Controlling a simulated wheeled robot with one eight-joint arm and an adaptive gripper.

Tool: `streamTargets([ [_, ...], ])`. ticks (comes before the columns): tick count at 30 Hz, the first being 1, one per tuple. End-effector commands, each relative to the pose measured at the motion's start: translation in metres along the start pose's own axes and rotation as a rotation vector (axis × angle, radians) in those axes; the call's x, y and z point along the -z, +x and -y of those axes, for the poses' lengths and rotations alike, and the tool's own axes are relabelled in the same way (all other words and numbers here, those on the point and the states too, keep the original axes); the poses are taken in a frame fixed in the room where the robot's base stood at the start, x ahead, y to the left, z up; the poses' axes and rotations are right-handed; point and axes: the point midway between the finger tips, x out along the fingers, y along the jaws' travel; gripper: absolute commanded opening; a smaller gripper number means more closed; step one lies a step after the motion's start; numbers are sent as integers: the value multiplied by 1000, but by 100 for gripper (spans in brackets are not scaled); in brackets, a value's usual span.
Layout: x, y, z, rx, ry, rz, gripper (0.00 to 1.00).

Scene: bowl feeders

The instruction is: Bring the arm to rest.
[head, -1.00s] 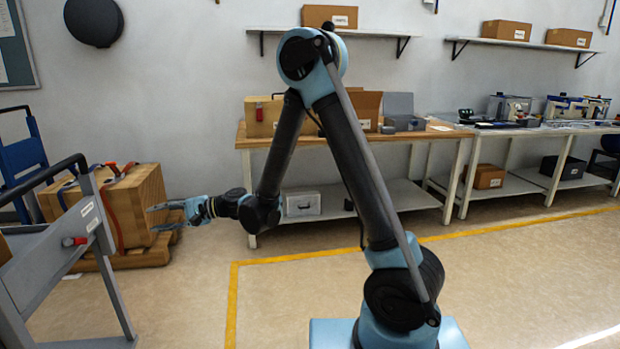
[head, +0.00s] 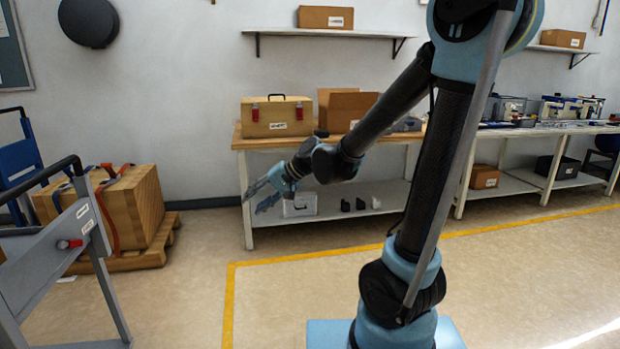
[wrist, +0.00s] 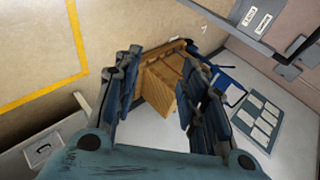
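My gripper (head: 252,204) hangs in front of the workbench, near its left front leg, with its fingers pointing down and left. In the wrist view my gripper (wrist: 160,105) shows its two fingers wide apart with nothing held between them. My arm reaches up from its base at the right of centre, with the elbow at the top edge of the head view and the forearm sloping down to the left. Part of the elbow is cut off by the picture edge.
A workbench (head: 390,138) with a toolbox (head: 277,117) and an open carton (head: 343,108) stands behind the gripper. A wooden crate (head: 147,205) on a pallet and a grey trolley (head: 60,240) are at left. The floor (head: 290,295) in front is clear.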

Motion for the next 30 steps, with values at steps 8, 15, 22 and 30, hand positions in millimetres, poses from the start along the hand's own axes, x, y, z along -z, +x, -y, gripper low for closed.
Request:
streamTargets([
  [8, -18, -67, -69, -193, -54, -47, 38],
  [15, -45, -118, -129, -367, -84, -64, 38],
  [22, -81, -163, -185, -537, -91, -61, 38],
  [30, -130, -208, -244, -730, -76, -35, 38],
])
